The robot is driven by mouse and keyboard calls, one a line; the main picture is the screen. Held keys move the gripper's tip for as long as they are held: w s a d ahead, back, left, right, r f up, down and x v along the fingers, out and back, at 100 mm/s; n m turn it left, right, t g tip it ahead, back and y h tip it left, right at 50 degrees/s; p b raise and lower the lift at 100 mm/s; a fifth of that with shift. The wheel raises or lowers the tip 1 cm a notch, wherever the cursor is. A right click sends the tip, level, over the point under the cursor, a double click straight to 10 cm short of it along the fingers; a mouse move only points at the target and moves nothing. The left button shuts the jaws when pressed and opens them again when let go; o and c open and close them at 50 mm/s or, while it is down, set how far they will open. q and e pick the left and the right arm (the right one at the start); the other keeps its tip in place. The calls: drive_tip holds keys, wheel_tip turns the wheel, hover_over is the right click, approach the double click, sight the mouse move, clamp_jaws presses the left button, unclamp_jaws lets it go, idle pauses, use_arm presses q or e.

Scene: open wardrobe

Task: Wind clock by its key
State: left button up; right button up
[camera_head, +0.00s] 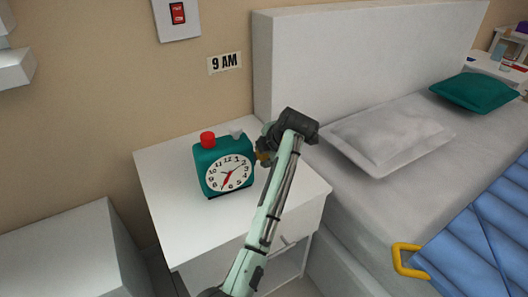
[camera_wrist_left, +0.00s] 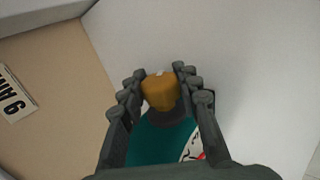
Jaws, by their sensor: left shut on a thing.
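The teal alarm clock (camera_head: 209,171) stands on the white nightstand, its white dial facing the room, with a red button and a white button on top. Its yellow key (camera_head: 263,155) is at its right side, partly hidden by my left gripper (camera_head: 268,148). In the left wrist view the key (camera_wrist_left: 160,91) sits between the two dark fingers of my left gripper (camera_wrist_left: 158,86), which is shut on it. Behind the key a dark round base and part of the teal clock body (camera_wrist_left: 150,141) show. My right gripper is not in view.
The nightstand (camera_head: 165,182) has bare top around the clock. A bed with a white headboard (camera_head: 330,55), grey pillow (camera_head: 388,143) and blue cover stands to the right. A "9 AM" sign (camera_head: 224,63) and red switch (camera_head: 178,13) are on the wall.

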use_arm(q)
drive_tip(key=o, duration=1.2)
drive_tip(key=v, duration=1.2)
